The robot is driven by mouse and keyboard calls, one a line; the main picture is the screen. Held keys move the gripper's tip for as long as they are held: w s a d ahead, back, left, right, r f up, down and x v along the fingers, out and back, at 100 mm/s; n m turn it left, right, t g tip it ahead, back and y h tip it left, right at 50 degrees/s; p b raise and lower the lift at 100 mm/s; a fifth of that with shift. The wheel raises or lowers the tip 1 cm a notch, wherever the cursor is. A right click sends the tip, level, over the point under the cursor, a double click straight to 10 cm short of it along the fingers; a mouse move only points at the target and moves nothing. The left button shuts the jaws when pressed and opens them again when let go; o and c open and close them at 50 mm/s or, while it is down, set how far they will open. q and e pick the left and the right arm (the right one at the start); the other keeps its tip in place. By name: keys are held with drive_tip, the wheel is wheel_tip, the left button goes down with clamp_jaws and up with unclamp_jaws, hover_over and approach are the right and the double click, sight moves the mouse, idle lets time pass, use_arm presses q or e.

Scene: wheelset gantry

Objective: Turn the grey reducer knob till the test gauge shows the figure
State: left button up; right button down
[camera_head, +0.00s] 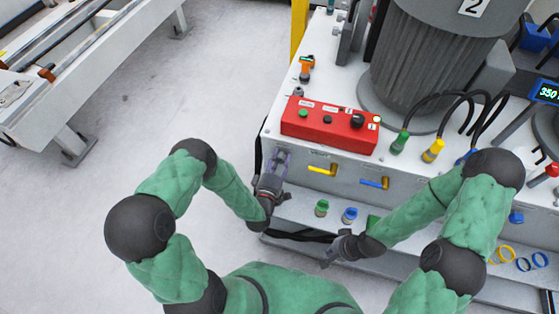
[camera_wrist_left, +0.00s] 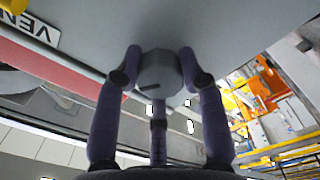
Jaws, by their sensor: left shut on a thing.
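The grey reducer knob (camera_wrist_left: 158,75) is a rounded grey knob on the grey front panel, with a dark mark on its face. In the head view my left gripper (camera_head: 281,160) is at the left end of the panel and hides the knob. A digital display (camera_head: 547,93) at the right edge reads 350 in green; I cannot tell its unit. My right gripper (camera_head: 332,254) hangs low in front of the bench, empty-looking; its opening is unclear.
A red control box (camera_head: 330,124) sits on the bench above the panel. A yellow lever (camera_head: 321,171) and a blue lever (camera_head: 375,183) stick out right of my left gripper. Green (camera_head: 321,208) and blue (camera_head: 349,215) caps stand below.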

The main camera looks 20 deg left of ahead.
use_arm(q)
drive_tip(key=m+b, duration=0.1)
drive_tip(key=m, duration=0.4)
drive_tip(key=shift+f+m, duration=0.1)
drive_tip(key=shift+m, duration=0.2)
drive_tip(key=shift+m+b, duration=0.45)
drive_tip(key=shift+m, duration=1.75)
drive_tip(key=o, duration=1.1)
drive_tip(key=shift+o, duration=0.2)
drive_tip(key=shift+s, duration=0.15)
drive_tip(key=s, duration=1.1)
drive_tip(key=shift+s+a, duration=0.35)
drive_tip(key=shift+a, duration=0.05)
drive_tip(key=shift+w, duration=0.1)
